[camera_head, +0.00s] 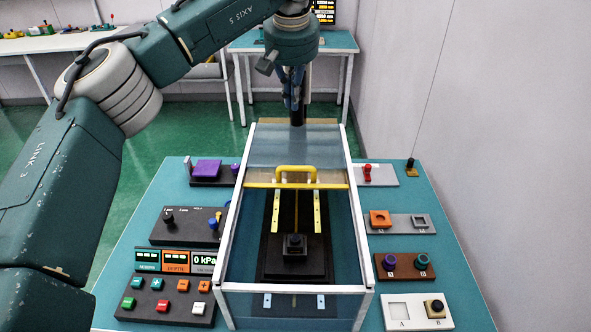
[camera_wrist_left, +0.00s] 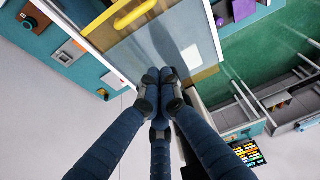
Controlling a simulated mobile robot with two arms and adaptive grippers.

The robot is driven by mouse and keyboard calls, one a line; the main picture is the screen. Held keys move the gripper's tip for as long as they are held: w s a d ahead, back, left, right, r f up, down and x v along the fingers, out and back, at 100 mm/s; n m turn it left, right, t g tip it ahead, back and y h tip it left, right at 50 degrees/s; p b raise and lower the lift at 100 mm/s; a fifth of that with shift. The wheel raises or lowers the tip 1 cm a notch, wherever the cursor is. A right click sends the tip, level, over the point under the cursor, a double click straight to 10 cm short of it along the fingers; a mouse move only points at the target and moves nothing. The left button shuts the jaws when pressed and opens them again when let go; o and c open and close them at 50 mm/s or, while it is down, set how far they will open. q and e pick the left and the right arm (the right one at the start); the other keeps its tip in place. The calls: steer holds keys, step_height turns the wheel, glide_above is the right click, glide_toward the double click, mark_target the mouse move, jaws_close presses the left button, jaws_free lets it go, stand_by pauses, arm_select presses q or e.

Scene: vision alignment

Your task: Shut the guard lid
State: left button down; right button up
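The guard lid (camera_head: 262,150), a clear pane with a yellow handle (camera_head: 296,171) and a yellow near edge bar, lies over the far part of a white-framed guard box (camera_head: 232,245). The near part of the box is uncovered, with a dark block on a black plate (camera_head: 270,262) inside. My left gripper (camera_head: 297,118) points down at the lid's far end. In the left wrist view its fingertips (camera_wrist_left: 160,84) are together with nothing visible between them, beside the pane (camera_wrist_left: 190,35). Contact with the lid cannot be told. My right gripper is out of view.
The teal table (camera_head: 150,215) carries button and display panels (camera_head: 165,298) left of the box. Fixtures with knobs and square parts (camera_head: 404,264) stand on the right. A wall is close on the right. Another table (camera_head: 335,40) stands behind.

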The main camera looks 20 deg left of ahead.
arm_select(q)
steer(key=b, duration=0.5)
glide_above(293, 175)
steer(key=w, duration=0.1)
step_height(293, 175, down, 7)
steer(key=p+x, duration=0.2)
steer(key=x, duration=0.7)
steer(key=shift+w+a+f, duration=0.15)
steer(key=shift+w+f, duration=0.05)
steer(key=shift+f, duration=0.1)
steer(key=shift+s, duration=0.25)
steer(key=shift+s+d+r+p, duration=0.15)
steer(key=shift+s+d+p, duration=0.15)
steer(key=shift+s, duration=0.45)
steer(key=shift+s+d+r+p, duration=0.15)
steer(key=shift+s+d+p, duration=0.1)
steer(key=shift+s, duration=0.5)
steer(key=shift+s+f, duration=0.1)
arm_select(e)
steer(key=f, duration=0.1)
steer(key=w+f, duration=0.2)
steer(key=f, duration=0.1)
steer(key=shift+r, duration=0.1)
